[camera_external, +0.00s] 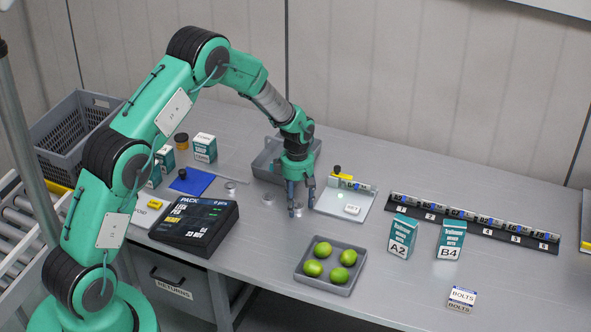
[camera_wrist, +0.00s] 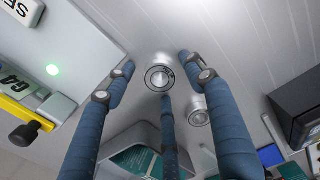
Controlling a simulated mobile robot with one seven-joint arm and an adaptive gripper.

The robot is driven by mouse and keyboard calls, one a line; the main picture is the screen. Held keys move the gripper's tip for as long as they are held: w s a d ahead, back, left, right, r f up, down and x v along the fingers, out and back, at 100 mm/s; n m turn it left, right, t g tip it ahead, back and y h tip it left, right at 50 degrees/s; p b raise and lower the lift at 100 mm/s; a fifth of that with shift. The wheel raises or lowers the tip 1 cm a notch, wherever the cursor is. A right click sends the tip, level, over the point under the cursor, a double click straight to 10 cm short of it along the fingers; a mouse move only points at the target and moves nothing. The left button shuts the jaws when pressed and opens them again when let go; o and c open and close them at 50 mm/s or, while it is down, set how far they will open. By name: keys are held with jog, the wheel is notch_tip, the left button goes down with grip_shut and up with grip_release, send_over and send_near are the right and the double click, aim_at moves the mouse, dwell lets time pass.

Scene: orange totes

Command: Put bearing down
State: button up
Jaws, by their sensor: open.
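My gripper (camera_external: 299,205) points down over the grey table with its blue fingers spread open. A small silver bearing (camera_wrist: 160,77) sits on the table between the fingertips in the wrist view, with gaps visible around it. It also shows low beside the fingers in the external view (camera_external: 298,211). A second silver round part (camera_wrist: 198,110) stands behind one finger in the wrist view. It appears left of the gripper in the external view (camera_external: 268,198).
A third round metal part (camera_external: 230,185) lies farther left. A light fixture plate (camera_external: 335,208) is close right of the gripper, a grey bin (camera_external: 262,165) just behind. A tray (camera_external: 333,287) of green fruit is in front. A black PACK display (camera_external: 195,225) stands left.

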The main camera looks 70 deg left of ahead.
aim_at(298, 206)
notch_tip(298, 206, up, 12)
jog(key=shift+r+p, duration=0.15)
jog(key=shift+p, duration=0.3)
dwell(0.4)
dwell(0.5)
jog(key=s+d+r+m+t, duration=0.1)
jog(key=s+d+r+m, duration=0.25)
jog(key=d+r, duration=0.45)
jog(key=s+d+r+m+t, duration=0.1)
jog(key=s+d+r+m, duration=0.2)
jog(key=d+r+m, duration=0.5)
jog(key=s+d+r+m, duration=0.1)
jog(key=s+d+r, duration=0.2)
jog(key=d+r, duration=0.55)
jog(key=s+d+r+m+t, duration=0.1)
jog(key=s+d+r+m, duration=0.2)
jog(key=s, duration=0.6)
jog(key=s+d+r+m+t, duration=0.1)
jog(key=s+d+r+m, duration=0.2)
jog(key=s+d+m, duration=0.3)
jog(key=s+d+r+m+t, duration=0.1)
jog(key=s+d+r+m, duration=0.2)
jog(key=s, duration=0.9)
jog(key=d+m, duration=0.2)
jog(key=d, duration=0.1)
jog(key=shift+r+t, duration=0.3)
